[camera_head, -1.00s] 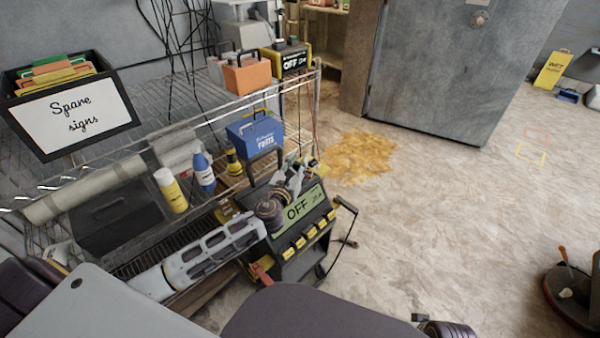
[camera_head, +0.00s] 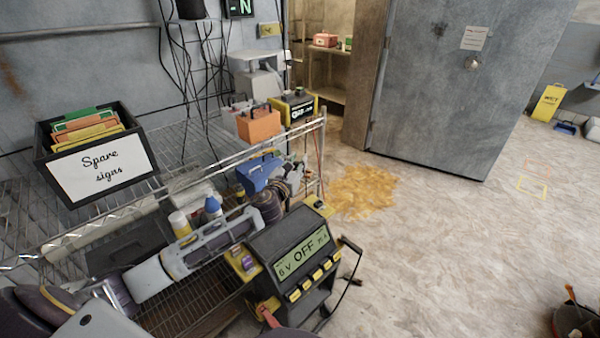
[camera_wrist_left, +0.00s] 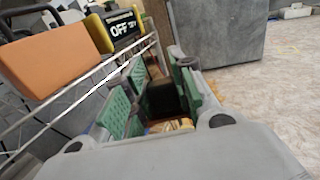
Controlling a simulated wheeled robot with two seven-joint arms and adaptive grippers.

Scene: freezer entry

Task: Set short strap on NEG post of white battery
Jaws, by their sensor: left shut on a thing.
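The white battery (camera_head: 228,117) stands on the rack's top shelf, partly hidden behind an orange battery (camera_head: 259,124); its NEG post cannot be made out. My left gripper (camera_head: 284,186) is beside the blue box, below and in front of the orange battery. In the left wrist view its green-padded fingers (camera_wrist_left: 158,92) are shut on a small dark thing, probably the short strap, mostly hidden between them. The orange battery also shows at upper left there (camera_wrist_left: 62,52). My right gripper is out of view.
A blue box (camera_head: 260,172) is close to the left gripper. A yellow-black unit reading OFF (camera_head: 296,106) stands right of the orange battery. A spare-signs bin (camera_head: 100,168) is at left. Open floor lies right, with a yellow spill (camera_head: 362,192).

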